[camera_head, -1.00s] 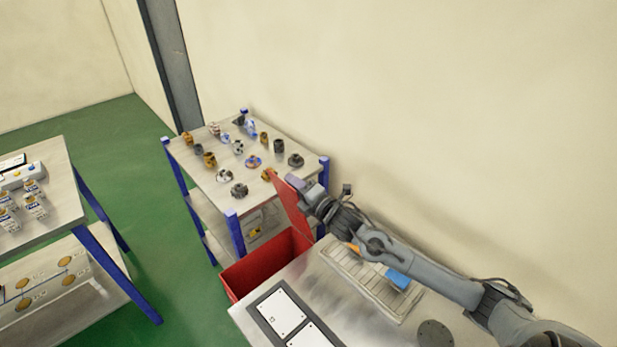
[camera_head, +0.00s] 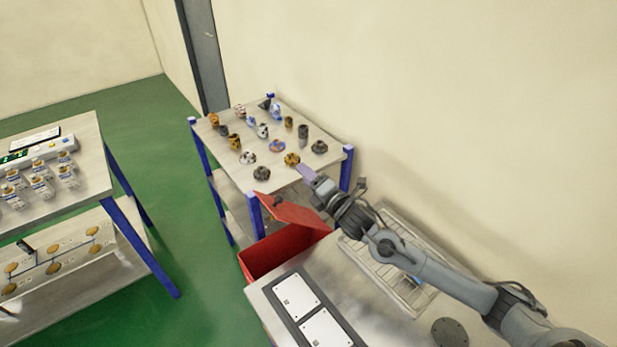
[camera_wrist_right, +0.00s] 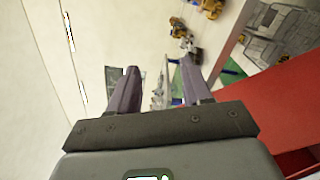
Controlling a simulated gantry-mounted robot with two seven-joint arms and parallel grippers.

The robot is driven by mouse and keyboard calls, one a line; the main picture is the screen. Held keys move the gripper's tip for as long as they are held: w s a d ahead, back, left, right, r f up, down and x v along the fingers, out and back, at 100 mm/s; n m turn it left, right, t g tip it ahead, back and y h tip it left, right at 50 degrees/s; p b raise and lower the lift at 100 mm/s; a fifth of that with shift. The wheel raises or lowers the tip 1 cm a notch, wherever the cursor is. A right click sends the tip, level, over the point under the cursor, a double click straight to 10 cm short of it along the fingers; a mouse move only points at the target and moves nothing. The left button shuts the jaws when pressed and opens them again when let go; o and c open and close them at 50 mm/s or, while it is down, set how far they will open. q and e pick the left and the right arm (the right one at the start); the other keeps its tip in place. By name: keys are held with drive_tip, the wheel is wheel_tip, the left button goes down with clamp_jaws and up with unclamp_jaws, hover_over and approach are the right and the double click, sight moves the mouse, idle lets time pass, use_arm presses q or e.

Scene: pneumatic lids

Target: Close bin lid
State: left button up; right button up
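The red bin (camera_head: 268,262) stands beside the front workbench, its opening partly uncovered. Its red lid (camera_head: 292,211) is tilted, partly lowered over the bin. My right gripper (camera_head: 307,173) is just above and beyond the lid's right end. I cannot tell whether the gripper or wrist touches the lid. In the right wrist view, my right gripper's two purple fingers (camera_wrist_right: 160,88) are apart with nothing between them, and the red lid (camera_wrist_right: 278,100) fills the right side. My left gripper is not in view.
A table (camera_head: 222,165) with several metal parts stands behind the bin. The workbench (camera_head: 345,285) holds a wire rack (camera_head: 405,290) and a dark frame with white plates (camera_head: 298,300). Another table (camera_head: 95,165) is at left; green floor (camera_head: 190,220) lies between.

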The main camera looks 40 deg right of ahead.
drive_tip(key=s+a+p, duration=0.1)
drive_tip(key=s, duration=0.9)
drive_tip(key=shift+s+a, duration=0.25)
drive_tip(key=shift+s, duration=0.1)
idle(0.6)
